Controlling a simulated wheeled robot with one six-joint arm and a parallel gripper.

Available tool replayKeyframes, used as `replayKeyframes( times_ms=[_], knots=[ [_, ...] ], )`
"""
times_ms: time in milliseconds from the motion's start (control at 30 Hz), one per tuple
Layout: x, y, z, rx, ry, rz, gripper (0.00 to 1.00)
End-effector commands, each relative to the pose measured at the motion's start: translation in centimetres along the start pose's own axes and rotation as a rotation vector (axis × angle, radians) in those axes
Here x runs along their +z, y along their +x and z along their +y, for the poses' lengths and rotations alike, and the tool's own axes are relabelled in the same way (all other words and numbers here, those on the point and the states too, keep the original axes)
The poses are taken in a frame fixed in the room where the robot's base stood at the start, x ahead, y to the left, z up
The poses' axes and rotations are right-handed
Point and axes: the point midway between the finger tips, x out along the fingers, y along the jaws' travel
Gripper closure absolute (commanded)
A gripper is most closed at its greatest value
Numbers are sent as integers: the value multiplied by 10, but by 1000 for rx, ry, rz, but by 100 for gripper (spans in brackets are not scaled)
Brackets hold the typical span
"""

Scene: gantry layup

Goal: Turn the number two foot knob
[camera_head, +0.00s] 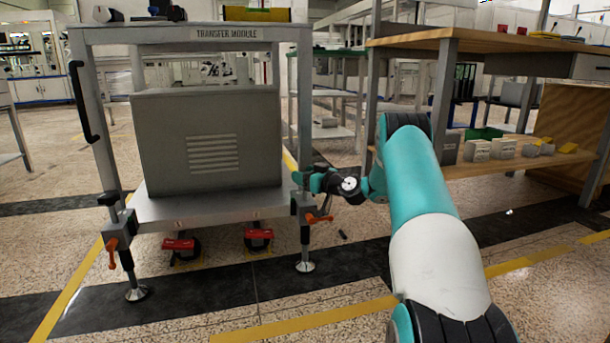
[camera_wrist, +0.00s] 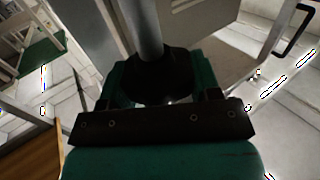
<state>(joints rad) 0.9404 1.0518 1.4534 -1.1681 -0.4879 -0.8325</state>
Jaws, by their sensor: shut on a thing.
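The grey cart marked TRANSFER MODULE (camera_head: 228,33) has a levelling foot on each near leg. The left foot has a black knob (camera_head: 108,198), an orange handle (camera_head: 112,250) and a round pad (camera_head: 137,293). The right foot has an orange handle (camera_head: 318,218) and a pad (camera_head: 305,266) on the floor. My gripper (camera_head: 302,180) is at the top of the right foot, in front of the leg. In the wrist view, my gripper is shut on a black round foot knob (camera_wrist: 155,85) with a grey post rising above it. No number on either knob can be read.
A grey cabinet (camera_head: 210,145) stands on the cart's lower shelf (camera_head: 205,207). Red-topped casters (camera_head: 180,245) sit beneath. A wooden workbench (camera_head: 480,41) with boxes on its lower shelf stands to the right. Floor in front of the cart is clear, with yellow lines.

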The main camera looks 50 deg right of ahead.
Motion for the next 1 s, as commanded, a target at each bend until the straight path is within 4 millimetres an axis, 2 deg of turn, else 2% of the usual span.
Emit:
replayKeyframes(
  times_ms=[600,1000],
  knots=[
    [-7,0,-1,374,-1,-3,66],
    [-2,-1,0,491,-2,0,67]
  ],
)
